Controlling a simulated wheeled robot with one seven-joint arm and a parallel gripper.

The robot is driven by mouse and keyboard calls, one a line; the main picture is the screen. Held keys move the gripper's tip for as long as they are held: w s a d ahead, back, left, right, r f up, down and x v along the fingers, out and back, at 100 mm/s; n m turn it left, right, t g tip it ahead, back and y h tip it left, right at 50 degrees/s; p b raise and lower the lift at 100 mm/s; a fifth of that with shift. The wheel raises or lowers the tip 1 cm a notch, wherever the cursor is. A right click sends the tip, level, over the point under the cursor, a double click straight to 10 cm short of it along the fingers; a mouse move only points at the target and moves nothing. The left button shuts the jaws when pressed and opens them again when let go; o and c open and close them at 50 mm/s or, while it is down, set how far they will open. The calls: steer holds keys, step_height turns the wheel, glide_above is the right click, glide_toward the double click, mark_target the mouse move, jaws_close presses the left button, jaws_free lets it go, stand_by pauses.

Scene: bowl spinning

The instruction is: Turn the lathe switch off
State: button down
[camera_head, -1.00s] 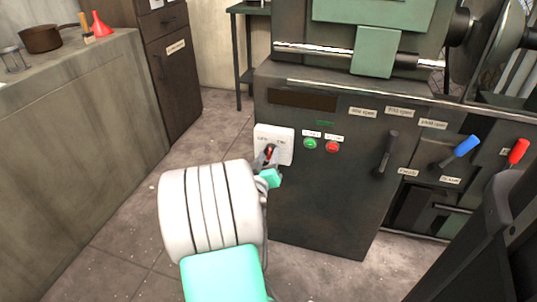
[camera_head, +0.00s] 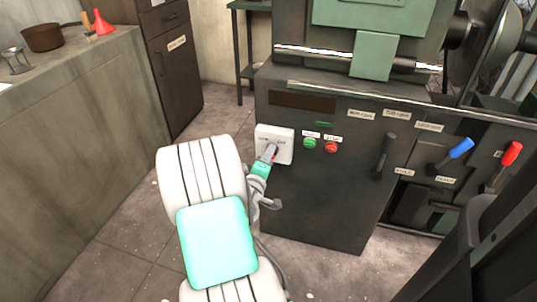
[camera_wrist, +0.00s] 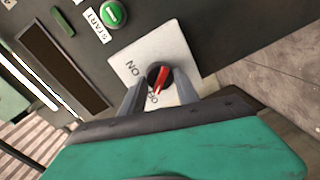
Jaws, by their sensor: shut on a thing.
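The lathe switch is a white square plate (camera_head: 287,147) on the lathe's dark front panel. In the wrist view the plate (camera_wrist: 175,42) carries a round black base with a red knob (camera_wrist: 162,77). An "ON" label shows upside down beside it. The knob's lower end lies near a second label, partly hidden by my gripper. My gripper (camera_wrist: 160,90) has one grey finger on each side of the knob and is shut on it. In the head view my gripper (camera_head: 270,152) reaches the plate, and its fingers mostly cover the knob.
A green button (camera_head: 310,142) and a red button (camera_head: 331,147) sit right of the switch. Black (camera_head: 385,155), blue (camera_head: 452,155) and red (camera_head: 505,165) levers stand farther right. A counter (camera_head: 75,110) lies at left. Floor is clear between.

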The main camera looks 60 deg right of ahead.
steer(key=shift+n, duration=0.5)
steer(key=c, duration=0.9)
jaws_free()
steer(key=s+a, duration=0.1)
steer(key=a, duration=0.6)
steer(key=shift+a+r+p, duration=0.3)
steer(key=shift+a, duration=0.05)
steer(key=shift+s, duration=0.1)
